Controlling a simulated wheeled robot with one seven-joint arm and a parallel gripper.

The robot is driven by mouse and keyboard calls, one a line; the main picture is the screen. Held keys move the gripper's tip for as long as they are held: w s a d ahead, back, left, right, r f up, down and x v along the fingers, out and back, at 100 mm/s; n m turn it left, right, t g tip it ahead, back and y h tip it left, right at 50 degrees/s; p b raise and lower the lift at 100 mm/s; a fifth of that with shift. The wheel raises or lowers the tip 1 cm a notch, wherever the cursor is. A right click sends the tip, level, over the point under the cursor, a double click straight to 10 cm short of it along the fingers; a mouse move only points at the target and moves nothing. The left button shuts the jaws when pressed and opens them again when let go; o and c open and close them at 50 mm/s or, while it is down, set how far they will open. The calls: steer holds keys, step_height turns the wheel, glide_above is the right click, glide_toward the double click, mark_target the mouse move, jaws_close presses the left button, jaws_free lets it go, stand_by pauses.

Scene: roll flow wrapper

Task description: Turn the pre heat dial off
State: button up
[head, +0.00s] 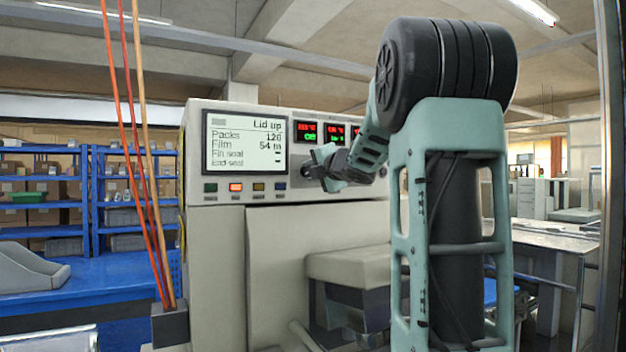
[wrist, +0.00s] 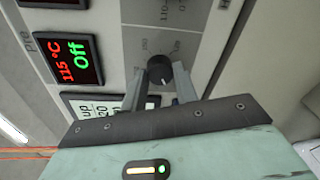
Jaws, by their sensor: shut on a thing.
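The pre heat dial (wrist: 159,70) is a small dark round knob with a pale pointer line, on a grey plate with printed scale marks. My gripper (wrist: 158,78) is shut on the dial, one finger on each side. Beside it, a black display (wrist: 70,60) shows 115 °C in red and Off in green, with a partly visible label starting "Pre". In the head view my gripper (head: 316,166) is at the machine's front panel, below the small red and green displays (head: 306,132). It hides the dial there.
The wrapper's large screen (head: 245,140) reads Lid up, with coloured buttons (head: 236,187) under it, left of my gripper. A beige housing (head: 350,262) juts out below the panel. Red and orange cables (head: 130,150) hang at left, before blue shelves (head: 45,195).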

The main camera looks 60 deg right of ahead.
steer(key=shift+n, duration=0.4)
steer(key=o, duration=1)
steer(key=shift+c, duration=0.2)
